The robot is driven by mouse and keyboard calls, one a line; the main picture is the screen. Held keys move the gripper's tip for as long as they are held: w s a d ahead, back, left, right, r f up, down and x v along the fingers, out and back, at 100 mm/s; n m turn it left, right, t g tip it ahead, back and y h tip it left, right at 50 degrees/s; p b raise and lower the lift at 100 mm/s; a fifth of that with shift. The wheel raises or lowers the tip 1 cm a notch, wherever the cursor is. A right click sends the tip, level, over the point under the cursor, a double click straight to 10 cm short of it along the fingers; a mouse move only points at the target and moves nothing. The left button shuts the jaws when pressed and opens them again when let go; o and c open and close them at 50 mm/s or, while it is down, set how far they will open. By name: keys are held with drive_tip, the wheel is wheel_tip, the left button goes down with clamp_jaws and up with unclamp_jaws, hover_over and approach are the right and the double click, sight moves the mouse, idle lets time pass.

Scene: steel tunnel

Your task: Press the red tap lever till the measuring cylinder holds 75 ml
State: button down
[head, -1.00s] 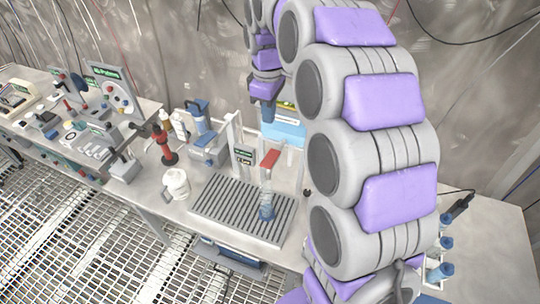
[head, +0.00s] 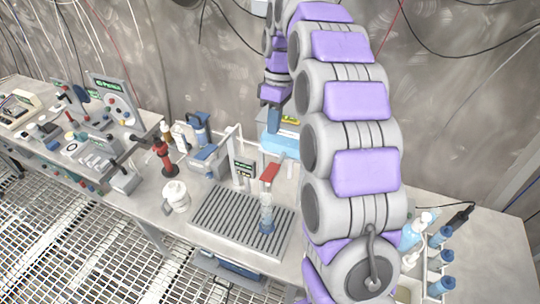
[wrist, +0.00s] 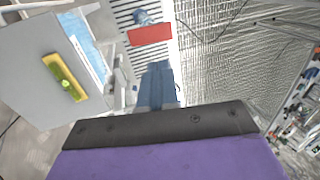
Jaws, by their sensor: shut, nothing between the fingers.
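The red tap lever (head: 270,172) sticks out from the white dispenser stand over the slatted drain tray (head: 205,222). The measuring cylinder (head: 267,222) stands upright on the tray below the lever, with blue liquid in its lower part; its marks are too small to read. My gripper (head: 271,118) is shut and empty, pointing down behind and above the lever, apart from it. In the wrist view, my blue fingers (wrist: 159,68) are together just below the red lever (wrist: 151,35) in the picture, and the cylinder top (wrist: 143,17) shows beyond it, partly hidden.
A light-blue tank (head: 279,143) stands behind the lever. A white jug (head: 175,196) and a red-and-black stand (head: 164,158) are to the left. A rack with blue-capped bottles (head: 441,262) is at the right. The tray's left part is clear.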

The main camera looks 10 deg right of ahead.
sight(268, 175)
drive_tip(key=x, duration=1.4)
drive_tip(key=shift+b, duration=0.3)
